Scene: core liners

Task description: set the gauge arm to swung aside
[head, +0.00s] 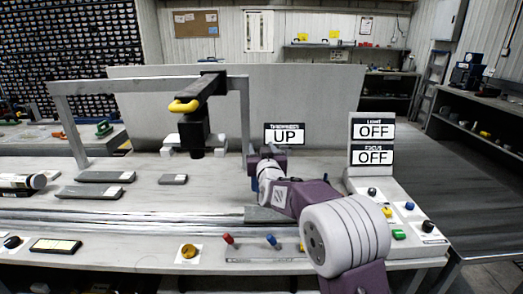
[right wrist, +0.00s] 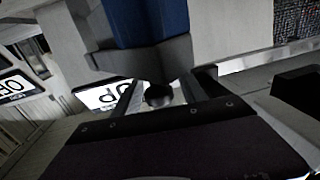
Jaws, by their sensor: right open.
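My right arm reaches from the lower right to the small sign reading UP (head: 284,135). The right gripper (head: 265,155) is beside that sign, with its fingers mostly hidden by the wrist. In the right wrist view the open gripper (right wrist: 165,92) has a dark round knob (right wrist: 158,95) between its fingers; I cannot tell whether they touch it. A blue body with a grey lower part (right wrist: 155,25) is just beyond; I cannot tell for sure that this is the gauge arm. The sign also shows in the right wrist view (right wrist: 100,97). My left gripper is not in view.
A grey gantry frame (head: 140,84) carries a black head with a yellow handle (head: 185,105). Two signs reading OFF (head: 373,131) stand on a panel at right. Dark slabs (head: 90,192) lie at left. Red and blue levers (head: 229,239) and a yellow knob (head: 189,251) line the front.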

